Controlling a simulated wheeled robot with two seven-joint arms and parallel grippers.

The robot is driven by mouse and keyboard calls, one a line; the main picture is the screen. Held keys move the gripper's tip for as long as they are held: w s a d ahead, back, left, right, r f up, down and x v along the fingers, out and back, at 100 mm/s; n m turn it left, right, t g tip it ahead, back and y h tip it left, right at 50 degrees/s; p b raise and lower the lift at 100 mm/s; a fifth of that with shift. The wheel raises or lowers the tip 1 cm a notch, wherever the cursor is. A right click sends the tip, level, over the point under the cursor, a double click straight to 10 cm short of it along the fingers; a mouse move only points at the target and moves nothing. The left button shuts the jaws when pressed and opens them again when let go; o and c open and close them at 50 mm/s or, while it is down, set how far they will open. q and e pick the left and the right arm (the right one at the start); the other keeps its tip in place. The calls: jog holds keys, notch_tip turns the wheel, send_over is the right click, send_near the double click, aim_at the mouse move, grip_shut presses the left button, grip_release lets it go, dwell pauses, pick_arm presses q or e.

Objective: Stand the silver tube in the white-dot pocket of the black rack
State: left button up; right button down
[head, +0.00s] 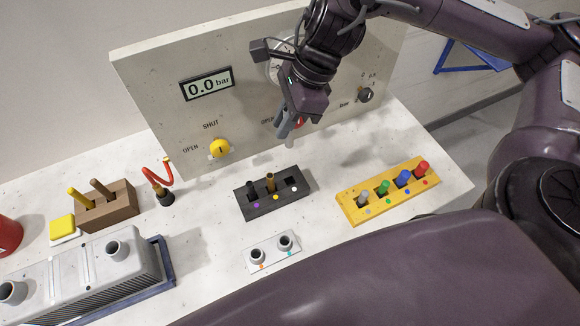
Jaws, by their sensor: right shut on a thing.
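The black rack (249,208) lies mid-table, with purple, yellow and white dots along its front. The white-dot pocket (291,182) at the right end looks empty. My right gripper (288,129) is above and behind the rack, in front of the panel. It is shut on the silver tube (290,141), whose lower end shows below the fingers, above the white-dot pocket's far side. The rest of the tube is hidden by the gripper. My left gripper is not in view.
A yellow rack (350,216) with grey, green, blue and red pegs stands to the right. A white two-socket block (272,261) lies in front. The panel (150,80) with yellow knob (220,148) rises behind. A red-cabled plug (165,197) stands left.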

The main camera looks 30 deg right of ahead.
jog(key=shift+w+d+n+g, duration=0.1)
jog(key=shift+d+n+g, duration=0.2)
jog(key=shift+n, duration=0.5)
jog(key=shift+f, duration=0.35)
jog(key=b, duration=0.4)
send_over(282, 184)
jog(key=d, duration=0.1)
notch_tip(282, 184, down, 15)
jog(key=shift+d+f+b, duration=0.15)
jog(key=shift+f+b, duration=0.35)
jog(key=shift+f, duration=1.35)
jog(key=shift+d+f, duration=0.1)
jog(key=shift+f, duration=0.2)
jog(key=c, duration=1.4)
grip_release()
jog(key=shift+r, duration=0.1)
